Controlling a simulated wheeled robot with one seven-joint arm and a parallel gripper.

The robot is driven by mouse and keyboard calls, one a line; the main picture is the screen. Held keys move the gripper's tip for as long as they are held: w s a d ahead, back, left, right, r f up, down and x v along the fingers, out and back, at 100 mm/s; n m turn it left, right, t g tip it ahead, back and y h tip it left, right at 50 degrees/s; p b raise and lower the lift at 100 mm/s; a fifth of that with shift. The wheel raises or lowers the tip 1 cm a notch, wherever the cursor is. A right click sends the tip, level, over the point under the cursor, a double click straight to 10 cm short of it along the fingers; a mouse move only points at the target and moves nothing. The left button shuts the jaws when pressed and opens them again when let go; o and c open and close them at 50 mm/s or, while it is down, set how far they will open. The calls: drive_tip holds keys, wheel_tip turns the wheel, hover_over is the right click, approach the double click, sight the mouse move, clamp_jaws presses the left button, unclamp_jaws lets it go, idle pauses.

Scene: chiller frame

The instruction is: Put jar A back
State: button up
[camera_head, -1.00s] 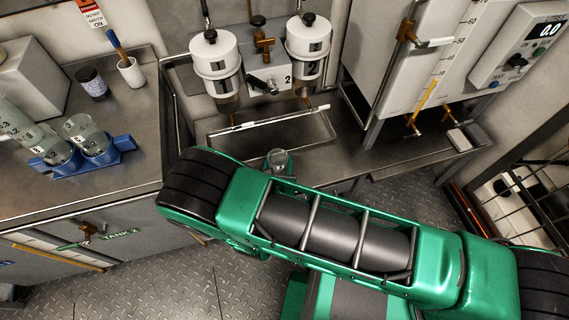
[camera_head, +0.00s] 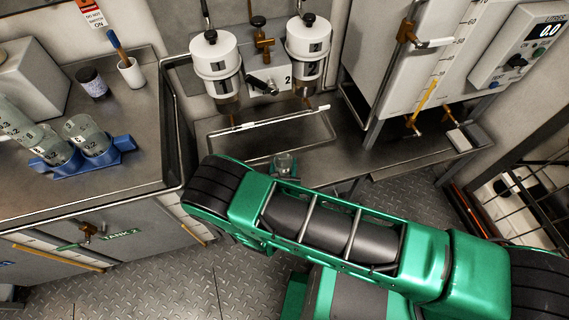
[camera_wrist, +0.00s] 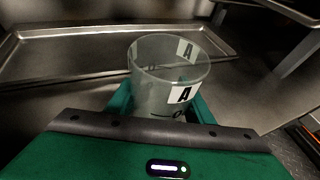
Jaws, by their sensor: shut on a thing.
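Jar A, a clear open-topped jar with a white label marked A, shows in the wrist view (camera_wrist: 170,85). My gripper (camera_wrist: 165,105) is shut on it, with green fingers on both sides of its lower part. The jar looks upright, and no contents can be made out. In the head view the jar's rim (camera_head: 284,160) shows just above my green arm, in front of the metal sink. Most of my gripper is hidden behind my arm there. A blue rack (camera_head: 118,150) on the left counter holds several grey jars; whether it has a free place is unclear.
A shallow metal sink (camera_head: 225,150) lies beyond the jar, under two white numbered canisters (camera_head: 215,65) and brass taps. A white tank (camera_head: 385,70) stands at right. A black jar (camera_head: 92,82) and white cup (camera_head: 131,72) stand on the left counter.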

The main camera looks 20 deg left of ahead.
sight(283, 169)
drive_tip(key=o, duration=1.2)
drive_tip(key=v, duration=1.2)
